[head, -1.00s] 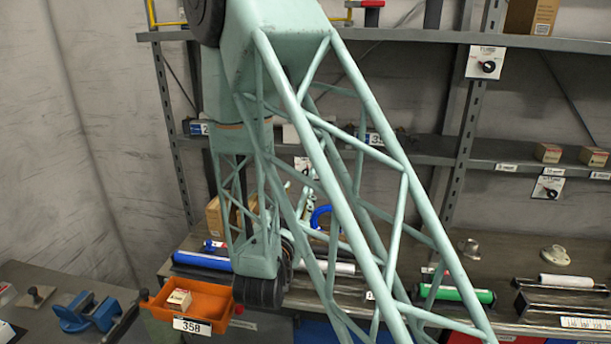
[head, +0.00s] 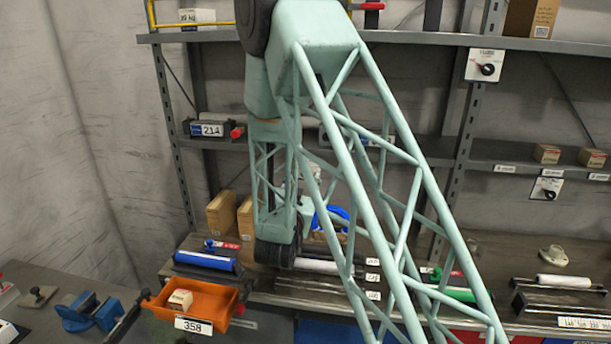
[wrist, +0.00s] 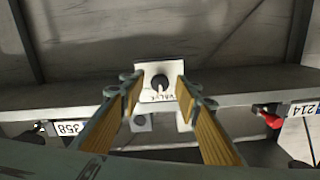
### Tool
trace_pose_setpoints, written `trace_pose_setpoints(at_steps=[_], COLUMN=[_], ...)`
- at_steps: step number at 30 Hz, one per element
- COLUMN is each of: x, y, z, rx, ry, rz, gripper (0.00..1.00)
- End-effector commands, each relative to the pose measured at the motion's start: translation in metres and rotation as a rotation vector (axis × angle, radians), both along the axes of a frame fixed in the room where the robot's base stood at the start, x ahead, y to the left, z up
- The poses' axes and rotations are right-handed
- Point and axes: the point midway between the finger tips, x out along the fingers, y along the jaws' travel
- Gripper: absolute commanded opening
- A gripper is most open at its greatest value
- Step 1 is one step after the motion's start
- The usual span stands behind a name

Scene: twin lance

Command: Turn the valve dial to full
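In the wrist view, the valve dial (wrist: 160,83) is a dark round knob on a white plate, with upside-down lettering that seems to read "VALVE". A pale pointer mark shows on the knob's lower side in the picture. My gripper (wrist: 158,92) is open, its two wood-coloured finger pads on either side of the plate in the picture. The fingers look apart from the knob, but the exact distance is unclear. In the head view, my arm hides this dial, and my gripper cannot be made out clearly.
Two other dials hang on the rack, one upper right (head: 487,68) and one lower (head: 548,190). A box marked 214 (head: 211,130) sits on the middle shelf. An orange bin marked 358 (head: 215,303), rollers and cartons stand on the bench below.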

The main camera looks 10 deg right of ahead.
Motion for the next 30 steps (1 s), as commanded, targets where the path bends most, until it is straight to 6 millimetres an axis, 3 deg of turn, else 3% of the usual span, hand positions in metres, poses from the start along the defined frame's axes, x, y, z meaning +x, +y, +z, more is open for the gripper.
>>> trace_pose_setpoints(at_steps=[7,18,26,30], x=[0.014,0.016,0.016,0.016], y=[-0.006,-0.007,-0.007,-0.007], z=[0.001,0.0,0.0,0.0], rx=[0.0,0.0,0.0,0.0], ry=[-0.001,-0.001,0.0,0.0], rz=[0.001,0.001,0.001,0.001], gripper=[0.3,0.3,0.07,0.06])
